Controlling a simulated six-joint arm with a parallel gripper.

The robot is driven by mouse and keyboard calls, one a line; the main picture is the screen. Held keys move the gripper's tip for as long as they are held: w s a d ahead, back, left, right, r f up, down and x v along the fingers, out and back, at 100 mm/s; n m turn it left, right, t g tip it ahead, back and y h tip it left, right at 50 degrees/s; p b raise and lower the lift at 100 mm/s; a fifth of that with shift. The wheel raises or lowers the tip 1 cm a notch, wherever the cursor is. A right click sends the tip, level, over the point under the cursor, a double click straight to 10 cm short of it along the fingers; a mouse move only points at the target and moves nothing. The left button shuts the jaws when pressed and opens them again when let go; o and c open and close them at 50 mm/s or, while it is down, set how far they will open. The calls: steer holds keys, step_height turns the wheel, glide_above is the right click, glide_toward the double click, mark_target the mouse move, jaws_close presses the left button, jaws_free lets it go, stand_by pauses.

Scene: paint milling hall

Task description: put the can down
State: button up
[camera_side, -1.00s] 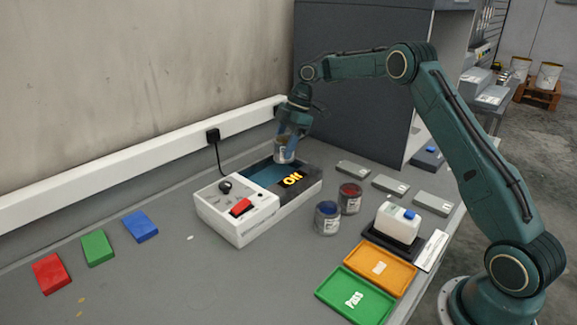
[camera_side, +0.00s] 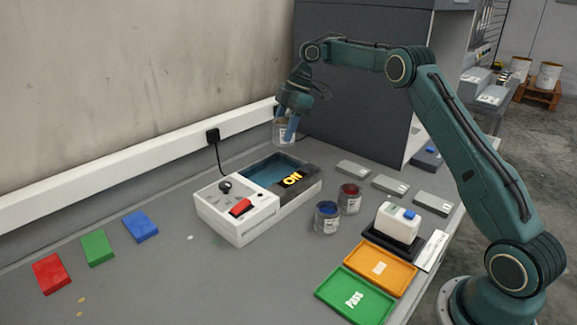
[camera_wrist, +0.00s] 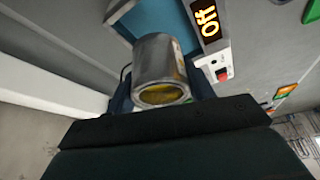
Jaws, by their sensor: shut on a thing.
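My gripper (camera_side: 290,122) is shut on a metal can (camera_side: 282,135) and holds it in the air above the far end of the machine's recess. In the wrist view the can (camera_wrist: 158,62) sits between my blue fingers, tilted in the picture, with yellow paint at its open end. The machine (camera_side: 236,222) is a white and black box with a blue-lined recess (camera_side: 262,175), a red switch (camera_side: 241,207) and lit orange letters (camera_side: 292,180). The recess looks empty.
Two open cans, blue (camera_side: 327,218) and red (camera_side: 349,198), stand right of the machine. Red (camera_side: 52,273), green (camera_side: 97,248) and blue (camera_side: 140,226) blocks lie left.

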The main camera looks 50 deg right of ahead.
steer(key=shift+r, duration=0.1)
stand_by(0.3)
steer(key=shift+s+a+r, duration=0.25)
steer(key=shift+a, duration=0.25)
steer(key=s+a+r+n, duration=0.2)
steer(key=s+a, duration=0.6)
steer(key=s, duration=0.2)
steer(key=s+a+r+n+g, duration=0.1)
steer(key=s+a+r+n, duration=0.1)
steer(key=s+a, duration=0.6)
steer(key=shift+s+a+r+g, duration=0.3)
steer(key=shift+s+a+r, duration=0.1)
steer(key=shift+s+r, duration=0.55)
steer(key=shift+f, duration=0.25)
step_height(320, 180, down, 20)
steer(key=shift+r, duration=0.1)
